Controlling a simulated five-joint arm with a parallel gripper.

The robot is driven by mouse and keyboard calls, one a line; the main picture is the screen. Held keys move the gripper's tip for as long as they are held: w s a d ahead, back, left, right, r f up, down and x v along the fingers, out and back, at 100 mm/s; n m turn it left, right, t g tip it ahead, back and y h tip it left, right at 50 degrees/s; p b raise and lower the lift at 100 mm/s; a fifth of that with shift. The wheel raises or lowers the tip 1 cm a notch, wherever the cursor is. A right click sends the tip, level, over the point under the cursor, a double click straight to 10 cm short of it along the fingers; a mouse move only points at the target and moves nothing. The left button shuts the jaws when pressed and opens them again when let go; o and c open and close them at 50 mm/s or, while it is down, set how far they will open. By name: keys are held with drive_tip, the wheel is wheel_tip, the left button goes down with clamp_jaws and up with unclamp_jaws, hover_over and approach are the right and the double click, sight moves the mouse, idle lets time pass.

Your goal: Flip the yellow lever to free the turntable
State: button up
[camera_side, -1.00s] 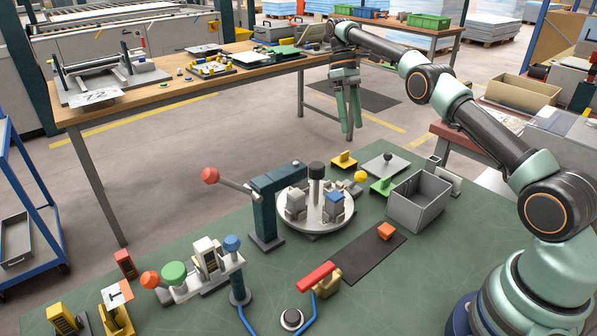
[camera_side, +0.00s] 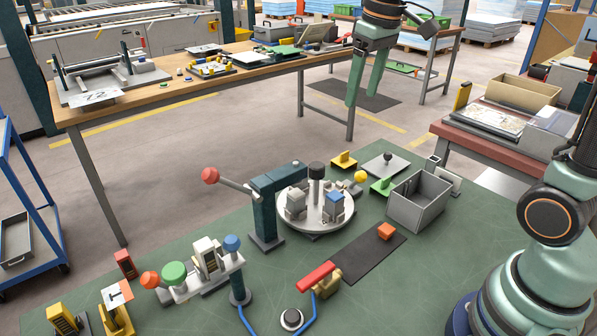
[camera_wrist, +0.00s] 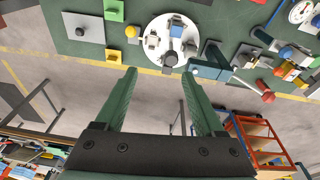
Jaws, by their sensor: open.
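The yellow lever shows as a round yellow knob (camera_side: 361,177) at the right back edge of the round grey turntable (camera_side: 334,222). Its arm is mostly too small to make out. In the wrist view the yellow knob (camera_wrist: 131,31) is just left of the turntable (camera_wrist: 153,22). The turntable carries small grey fixtures, one with a blue top. My gripper (camera_side: 361,110) is open and empty, pointing down, above and beyond the far edge of the green bench, apart from the lever. In the wrist view its fingers (camera_wrist: 160,74) are spread, with nothing between them.
A dark press column (camera_side: 264,212) with a red-knobbed handle (camera_side: 210,175) stands left of the turntable. A grey bin (camera_side: 418,203), a green block (camera_side: 382,187) and a yellow block (camera_side: 344,160) stand close to the knob. An orange cube (camera_side: 385,231) lies on a dark mat.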

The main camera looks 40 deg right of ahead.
drive_tip(key=s+a+f+m+t, duration=0.1)
drive_tip(key=s+a+f+t, duration=0.3)
drive_tip(key=s, duration=0.5)
drive_tip(key=n+g, duration=0.3)
drive_tip(key=g, duration=0.4)
hover_over(357, 181)
drive_tip(key=d, duration=0.3)
wheel_tip(357, 181, down, 10)
drive_tip(key=f, duration=0.3)
drive_tip(key=a+f, duration=0.1)
drive_tip(key=f, duration=0.7)
drive_tip(key=shift+w+a+f, duration=0.15)
clamp_jaws()
